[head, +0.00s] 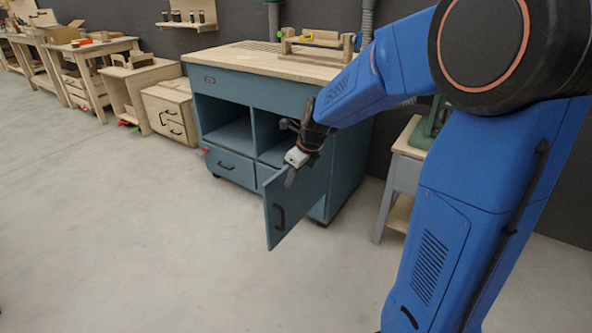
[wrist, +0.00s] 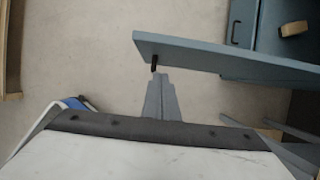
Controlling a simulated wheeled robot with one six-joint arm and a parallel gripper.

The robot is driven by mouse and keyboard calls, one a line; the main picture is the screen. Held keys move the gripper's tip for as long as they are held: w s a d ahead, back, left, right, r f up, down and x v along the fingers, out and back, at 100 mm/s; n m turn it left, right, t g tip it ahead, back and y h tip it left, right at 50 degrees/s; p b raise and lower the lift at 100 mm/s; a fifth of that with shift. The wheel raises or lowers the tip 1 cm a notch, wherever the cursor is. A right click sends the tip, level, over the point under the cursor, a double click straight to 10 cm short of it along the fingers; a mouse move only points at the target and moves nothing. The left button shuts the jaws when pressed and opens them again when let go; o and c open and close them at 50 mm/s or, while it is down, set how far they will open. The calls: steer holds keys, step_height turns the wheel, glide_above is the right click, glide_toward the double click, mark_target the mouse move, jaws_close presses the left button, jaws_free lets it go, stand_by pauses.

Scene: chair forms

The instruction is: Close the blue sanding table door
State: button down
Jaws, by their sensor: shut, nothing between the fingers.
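The blue sanding table (head: 228,99) stands against the back wall with a pale wooden top. Its blue door (head: 285,209) is swung open and sticks out toward the camera from the lower right of the cabinet. A dark handle (head: 279,217) shows on its face. My gripper (head: 290,179) is shut and empty, at the top of the door in the head view.
Left of the table stand a wooden drawer unit (head: 171,112) and several workbenches. A grey stand (head: 400,179) with a green machine is close on the right. The floor (head: 130,240) in front and to the left is clear.

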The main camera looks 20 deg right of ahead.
mark_target(281, 175)
steer(key=shift+w+a+f, duration=0.1)
steer(key=shift+w+a, duration=0.5)
steer(key=shift+w, duration=0.25)
steer(key=shift+w+a+f, duration=0.1)
steer(key=shift+w+a, duration=0.5)
steer(key=shift+w, duration=0.25)
